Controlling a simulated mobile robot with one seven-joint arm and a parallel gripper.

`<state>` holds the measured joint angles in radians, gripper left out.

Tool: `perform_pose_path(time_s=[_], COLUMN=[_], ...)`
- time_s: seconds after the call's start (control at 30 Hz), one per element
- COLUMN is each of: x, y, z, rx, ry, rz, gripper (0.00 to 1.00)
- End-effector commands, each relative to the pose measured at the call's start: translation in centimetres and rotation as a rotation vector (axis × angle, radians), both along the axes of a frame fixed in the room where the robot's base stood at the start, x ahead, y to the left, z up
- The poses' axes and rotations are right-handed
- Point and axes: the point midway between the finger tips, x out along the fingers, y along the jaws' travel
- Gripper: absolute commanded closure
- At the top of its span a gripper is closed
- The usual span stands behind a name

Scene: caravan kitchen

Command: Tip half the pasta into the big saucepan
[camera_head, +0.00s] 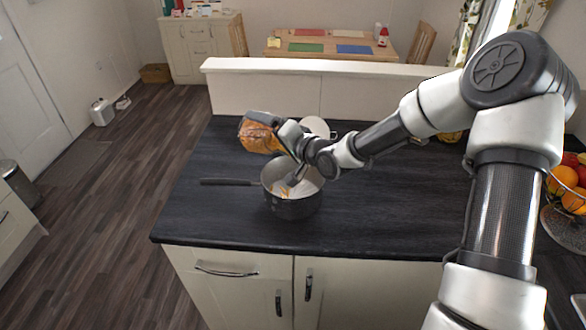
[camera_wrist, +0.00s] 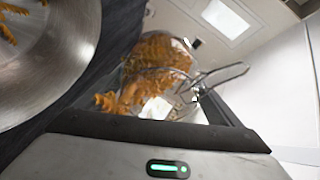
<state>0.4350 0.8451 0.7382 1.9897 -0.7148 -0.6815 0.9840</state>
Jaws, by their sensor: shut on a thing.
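The big saucepan (camera_head: 292,207) stands on the dark worktop, its long handle pointing left. A few orange-brown pasta pieces show inside it, and its steel inner wall (camera_wrist: 62,62) fills the left of the wrist view. My gripper (camera_head: 266,119) is shut on a clear jar of pasta (camera_head: 257,138), above and behind the pan. In the wrist view the jar (camera_wrist: 160,52) is tilted, with a wire clip at its mouth. Pasta (camera_wrist: 125,92) lies toward the mouth, near the pan's rim. The exact grip contact is hidden.
A pale round thing (camera_head: 316,127) is behind the pan, partly hidden by my arm. A fruit basket (camera_head: 567,190) stands at the right. A low white ledge (camera_head: 325,68) bounds the worktop at the back. The worktop's front left is clear.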

Motion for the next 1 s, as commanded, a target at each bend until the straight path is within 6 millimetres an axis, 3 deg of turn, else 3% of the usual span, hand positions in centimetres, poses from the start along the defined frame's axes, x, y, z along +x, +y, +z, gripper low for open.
perform_pose_path(time_s=[1.0], x=[-0.6], y=[-1.1], z=[0.8], rx=[0.1], ry=[-0.064], rz=[-0.001], gripper=[0.55])
